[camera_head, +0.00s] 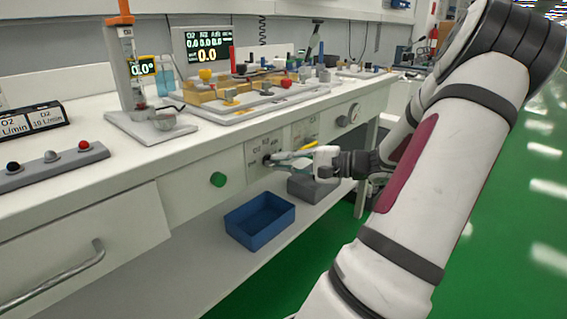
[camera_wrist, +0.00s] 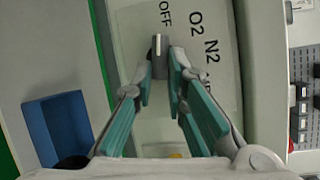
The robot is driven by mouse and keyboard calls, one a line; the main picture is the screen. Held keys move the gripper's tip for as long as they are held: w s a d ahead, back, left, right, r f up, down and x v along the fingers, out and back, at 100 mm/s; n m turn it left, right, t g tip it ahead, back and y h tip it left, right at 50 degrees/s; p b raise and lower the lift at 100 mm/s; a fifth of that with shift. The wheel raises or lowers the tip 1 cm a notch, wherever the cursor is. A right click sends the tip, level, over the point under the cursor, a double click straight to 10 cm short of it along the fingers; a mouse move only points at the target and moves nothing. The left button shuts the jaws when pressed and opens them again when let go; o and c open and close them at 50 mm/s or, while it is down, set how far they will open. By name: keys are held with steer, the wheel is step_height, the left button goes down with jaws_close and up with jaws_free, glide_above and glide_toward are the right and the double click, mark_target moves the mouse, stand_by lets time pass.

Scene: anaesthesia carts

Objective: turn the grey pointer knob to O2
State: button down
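The grey pointer knob (camera_wrist: 158,62) is on a white front panel with the labels OFF, O2 and N2 and a partly hidden label. In the wrist view its white pointer line points up, roughly to OFF, left of the O2 label (camera_wrist: 197,24). My gripper (camera_wrist: 160,80) is at the knob, with one teal-padded fingertip close on each side of it. I cannot tell whether the pads touch it. In the head view my gripper (camera_head: 288,160) reaches the panel (camera_head: 256,150) below the worktop, and the fingers mostly hide the knob.
A blue bin (camera_head: 258,222) and a grey box (camera_head: 312,188) sit on the lower shelf. The worktop above holds a flowmeter, displays and coloured parts.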

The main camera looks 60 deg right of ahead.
steer(key=shift+w+a+p, duration=0.1)
steer(key=shift+a+p, duration=0.1)
steer(key=shift+p, duration=0.35)
steer(key=m+t+p, duration=0.1)
steer(key=m+p, duration=0.1)
steer(key=p, duration=0.1)
steer(key=shift+f+m+y+p, duration=0.1)
steer(key=shift+m+y+p, duration=0.25)
steer(key=shift+m+y, duration=0.05)
steer(key=m+p, duration=0.1)
steer(key=m+t+p, duration=0.1)
steer(key=m+p, duration=0.1)
steer(key=m+t+p, duration=0.1)
steer(key=shift+w+a+f+p, duration=0.1)
steer(key=shift+a+f+p, duration=0.15)
steer(key=shift+f+p, duration=0.15)
steer(key=shift+m, duration=0.3)
steer(key=c, duration=1.6)
jaws_free()
steer(key=shift+d, duration=0.1)
